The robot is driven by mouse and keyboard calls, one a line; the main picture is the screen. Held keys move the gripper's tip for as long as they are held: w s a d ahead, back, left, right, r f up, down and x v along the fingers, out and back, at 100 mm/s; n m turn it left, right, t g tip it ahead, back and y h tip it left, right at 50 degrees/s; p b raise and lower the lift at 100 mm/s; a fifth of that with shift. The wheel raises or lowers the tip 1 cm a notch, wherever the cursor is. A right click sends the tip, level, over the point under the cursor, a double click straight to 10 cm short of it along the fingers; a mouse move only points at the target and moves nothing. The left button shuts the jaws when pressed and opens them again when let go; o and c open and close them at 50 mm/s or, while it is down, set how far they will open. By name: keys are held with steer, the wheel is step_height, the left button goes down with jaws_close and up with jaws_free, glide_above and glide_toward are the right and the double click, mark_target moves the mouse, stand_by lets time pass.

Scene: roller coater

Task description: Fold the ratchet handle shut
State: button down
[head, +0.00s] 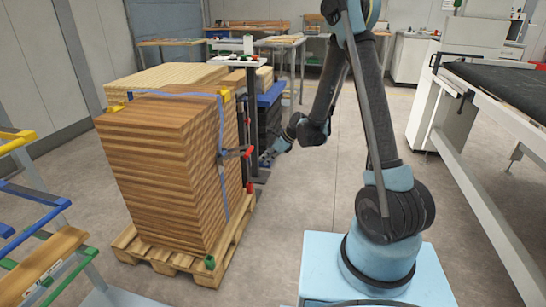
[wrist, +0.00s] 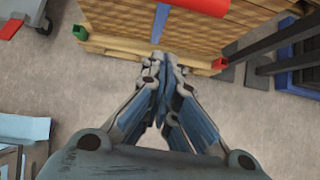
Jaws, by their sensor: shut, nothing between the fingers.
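The ratchet (head: 234,153) sits on the blue strap (head: 224,185) on the right-hand face of the wood stack. Its handle stands out from the stack to the right, with a red end (head: 250,152). My gripper (head: 267,160) is right of the handle, apart from it, shut and empty. In the wrist view my gripper (wrist: 161,57) points at the lower stack and pallet, with the strap (wrist: 160,22) beyond. The ratchet body is not clear in that view.
The wood stack (head: 150,175) stands on a pallet (head: 160,259) with coloured corner pieces. Behind my gripper are a dark trolley and blue bins (head: 270,98). A rack (head: 35,225) is at left, a conveyor (head: 490,160) at right.

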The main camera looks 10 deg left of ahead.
steer(key=shift+w+a+r, duration=0.1)
steer(key=shift+a+r, duration=0.1)
steer(key=shift+a, duration=0.45)
steer(key=shift+a+r, duration=0.2)
steer(key=shift+a, duration=0.45)
steer(key=shift+w+a+r, duration=0.1)
steer(key=shift+a+r, duration=0.1)
steer(key=shift+a, duration=0.45)
